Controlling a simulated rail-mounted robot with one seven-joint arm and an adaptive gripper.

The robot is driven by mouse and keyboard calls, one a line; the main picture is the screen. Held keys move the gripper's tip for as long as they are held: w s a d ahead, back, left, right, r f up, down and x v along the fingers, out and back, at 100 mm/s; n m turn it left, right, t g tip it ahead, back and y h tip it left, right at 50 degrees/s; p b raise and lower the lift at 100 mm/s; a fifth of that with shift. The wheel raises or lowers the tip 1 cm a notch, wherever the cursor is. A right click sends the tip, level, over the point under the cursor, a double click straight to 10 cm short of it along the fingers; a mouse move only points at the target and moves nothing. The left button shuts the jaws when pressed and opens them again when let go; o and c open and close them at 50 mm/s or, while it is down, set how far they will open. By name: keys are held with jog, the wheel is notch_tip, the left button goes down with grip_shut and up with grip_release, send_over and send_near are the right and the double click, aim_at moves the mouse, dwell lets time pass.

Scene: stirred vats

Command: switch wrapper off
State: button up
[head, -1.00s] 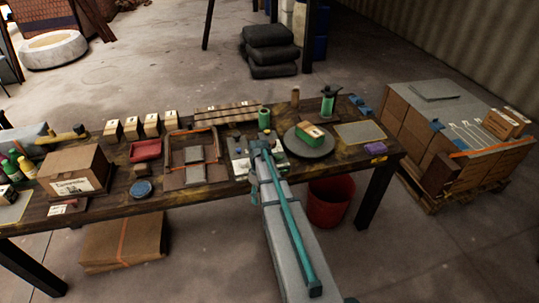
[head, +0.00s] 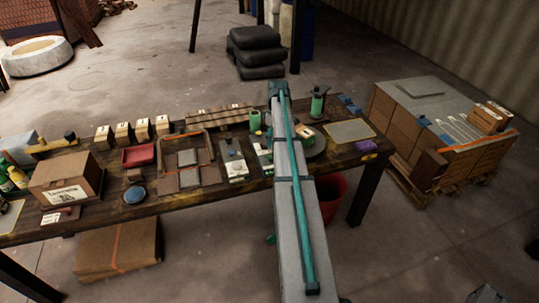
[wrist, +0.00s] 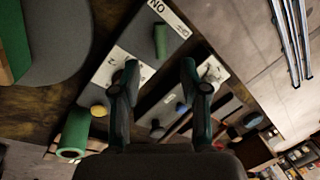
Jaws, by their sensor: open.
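The wrapper's round grey turntable (head: 316,146) is partly behind my arm in the head view; its disc also fills the upper left of the wrist view (wrist: 62,40). Beside it is a pale switch plate (wrist: 128,66) with a green upright handle (wrist: 161,42), a yellow knob (wrist: 99,110) and a label that reads ON upside down. My gripper (wrist: 160,80) is open and empty above this plate, the green handle showing beyond the gap between its fingers. I cannot tell the height between them.
A second pale plate (wrist: 209,72) with a blue knob (wrist: 182,107) lies right of the first. A green cylinder (wrist: 75,134) stands at lower left. In the head view, a red tray (head: 138,155) and a cardboard box (head: 67,178) stand further left on the table.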

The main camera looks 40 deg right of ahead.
aim_at(270, 159)
jog(key=f, duration=0.2)
jog(key=a+f+p, duration=0.1)
jog(key=f, duration=0.2)
jog(key=f+p, duration=0.1)
jog(key=f, duration=0.1)
jog(key=shift+s+a+f, duration=0.2)
jog(key=shift+s+f, duration=0.05)
jog(key=shift+f, duration=0.15)
grip_shut()
